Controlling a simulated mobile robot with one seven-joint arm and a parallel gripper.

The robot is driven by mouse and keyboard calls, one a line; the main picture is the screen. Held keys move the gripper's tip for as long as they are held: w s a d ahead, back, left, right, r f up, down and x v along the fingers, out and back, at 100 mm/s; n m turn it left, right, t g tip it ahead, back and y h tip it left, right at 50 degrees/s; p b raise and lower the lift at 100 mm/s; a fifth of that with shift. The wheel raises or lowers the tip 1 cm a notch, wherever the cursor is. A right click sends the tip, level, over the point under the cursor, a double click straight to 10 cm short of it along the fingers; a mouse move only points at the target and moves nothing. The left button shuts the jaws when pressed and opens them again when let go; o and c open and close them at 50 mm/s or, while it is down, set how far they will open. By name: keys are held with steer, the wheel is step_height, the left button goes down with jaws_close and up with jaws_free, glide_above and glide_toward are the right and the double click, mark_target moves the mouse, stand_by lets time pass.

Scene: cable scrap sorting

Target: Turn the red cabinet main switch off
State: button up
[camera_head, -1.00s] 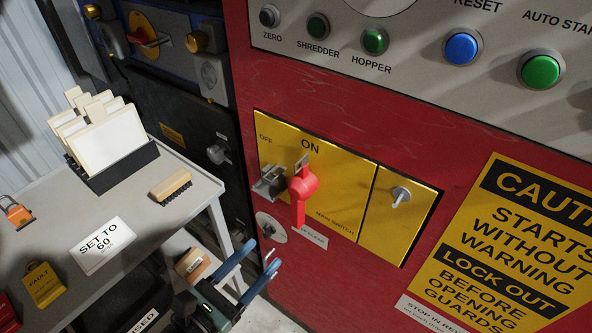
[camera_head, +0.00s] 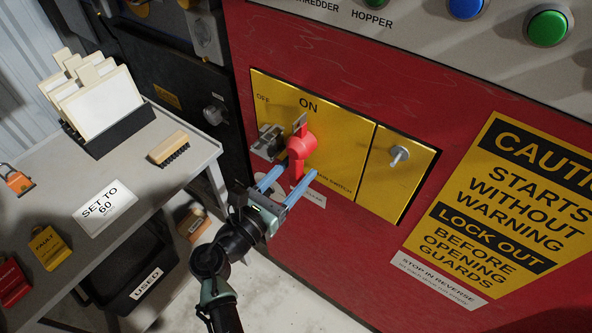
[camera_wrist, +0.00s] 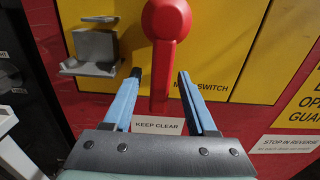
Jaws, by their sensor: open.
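The red main switch handle (camera_head: 301,147) is on a yellow plate (camera_head: 345,150) set in the red cabinet. Its round hub is near the ON label and its lever hangs down. In the wrist view the red handle (camera_wrist: 164,40) reaches down between my two blue fingers. My gripper (camera_head: 289,175) is open, with one finger on each side of the lever's lower end. A gap shows on both sides in the wrist view, where the gripper also appears (camera_wrist: 158,85). A grey metal bracket (camera_head: 268,142) sits left of the handle, below the OFF label.
A small silver knob (camera_head: 399,155) is on the right part of the plate. A grey table (camera_head: 150,185) at left holds white cards, a brush (camera_head: 168,149), a SET TO 60 sign (camera_head: 104,207) and padlocks. A black USED bin (camera_head: 125,285) stands below.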

steer(key=shift+w+d, duration=0.2)
steer(key=shift+w, duration=0.05)
jaws_close()
stand_by(1.4)
